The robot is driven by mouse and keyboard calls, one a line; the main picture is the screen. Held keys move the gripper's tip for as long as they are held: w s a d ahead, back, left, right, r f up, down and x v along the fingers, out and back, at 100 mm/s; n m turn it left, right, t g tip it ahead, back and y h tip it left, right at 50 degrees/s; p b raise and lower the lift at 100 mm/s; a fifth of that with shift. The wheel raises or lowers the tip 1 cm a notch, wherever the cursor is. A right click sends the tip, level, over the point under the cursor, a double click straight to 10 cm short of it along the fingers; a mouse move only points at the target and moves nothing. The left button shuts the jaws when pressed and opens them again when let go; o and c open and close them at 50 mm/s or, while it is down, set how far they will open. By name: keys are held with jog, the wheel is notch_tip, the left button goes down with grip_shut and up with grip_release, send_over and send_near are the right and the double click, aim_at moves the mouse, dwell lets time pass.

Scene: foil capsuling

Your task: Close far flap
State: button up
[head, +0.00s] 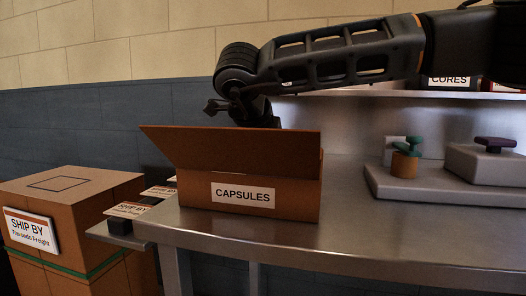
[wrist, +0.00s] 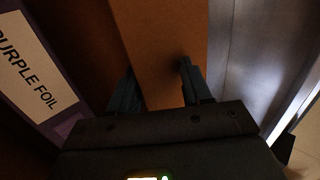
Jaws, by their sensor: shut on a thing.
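The brown cardboard box labelled CAPSULES (head: 195,196) sits on the metal table. Its near flap (head: 220,150) stands raised and hides the inside and the far flap in the head view. My gripper reaches down behind this flap, and its fingers are hidden there. In the wrist view my gripper (wrist: 157,84) has a finger at either side of a brown cardboard panel (wrist: 163,40), which looks like the far flap, and is shut on it. A purple-edged label reading PURPLE FOIL (wrist: 28,70) shows to the left.
The metal table (head: 340,225) is clear right of the box. A SHIP BY carton (head: 85,190) stands left, below the table. A shelf holding a CORES box (head: 449,82) is behind.

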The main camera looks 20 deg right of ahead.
jog(key=shift+s+d+f, duration=0.2)
jog(key=shift+f, duration=0.4)
jog(key=p+v, duration=0.1)
jog(key=v, duration=0.7)
jog(key=shift+w+r+p, duration=0.25)
jog(key=shift+r+p, duration=0.05)
jog(key=shift+r, duration=0.25)
jog(key=shift+a, duration=0.15)
